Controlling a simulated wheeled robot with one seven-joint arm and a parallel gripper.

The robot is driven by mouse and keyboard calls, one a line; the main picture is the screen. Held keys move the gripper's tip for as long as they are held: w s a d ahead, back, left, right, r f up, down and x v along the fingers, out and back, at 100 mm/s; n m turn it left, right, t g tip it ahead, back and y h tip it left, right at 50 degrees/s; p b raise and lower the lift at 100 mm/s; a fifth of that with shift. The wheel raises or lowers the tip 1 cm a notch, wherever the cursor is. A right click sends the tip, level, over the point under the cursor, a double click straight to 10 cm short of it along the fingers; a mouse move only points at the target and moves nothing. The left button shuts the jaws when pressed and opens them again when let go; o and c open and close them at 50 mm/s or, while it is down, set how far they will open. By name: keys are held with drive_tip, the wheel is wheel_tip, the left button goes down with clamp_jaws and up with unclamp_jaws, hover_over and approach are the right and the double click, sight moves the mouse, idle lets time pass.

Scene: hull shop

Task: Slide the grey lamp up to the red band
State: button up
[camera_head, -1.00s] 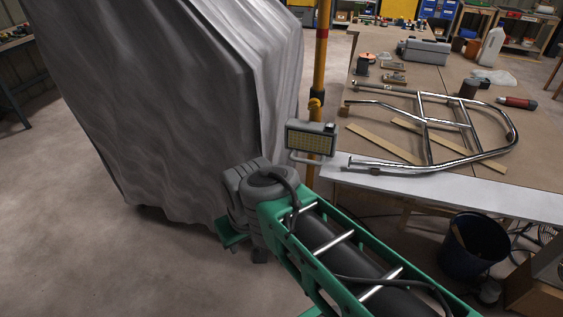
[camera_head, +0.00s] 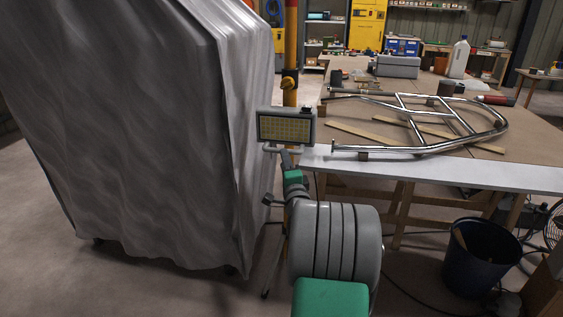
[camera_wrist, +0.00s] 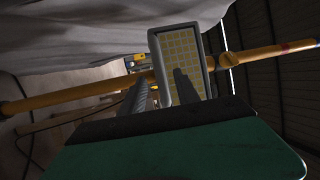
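The grey lamp (camera_head: 286,126) has a yellow gridded face and is mounted on an upright yellow pole (camera_head: 290,45). A pale bar handle sits under it. In the wrist view the lamp (camera_wrist: 178,47) is close ahead, with the pole (camera_wrist: 75,96) running across behind it. My gripper (camera_head: 287,160) is just below the lamp, by the handle. Its two fingers (camera_wrist: 162,88) are apart, the right one overlapping the lamp's face; I see nothing held between them. A reddish mark (camera_wrist: 295,45) shows near the pole's right end in the wrist view; the head view does not clearly show the band.
A grey draped cover (camera_head: 150,130) stands close on the left. A workbench (camera_head: 520,178) with a bent metal tube frame (camera_head: 430,148) is on the right. A dark bucket (camera_head: 482,262) stands on the floor below it.

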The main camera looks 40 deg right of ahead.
drive_tip(key=x, duration=0.5)
drive_tip(key=shift+w+d+b, duration=0.1)
drive_tip(key=shift+w+b, duration=0.2)
drive_tip(key=shift+w, duration=0.05)
clamp_jaws()
idle(1.0)
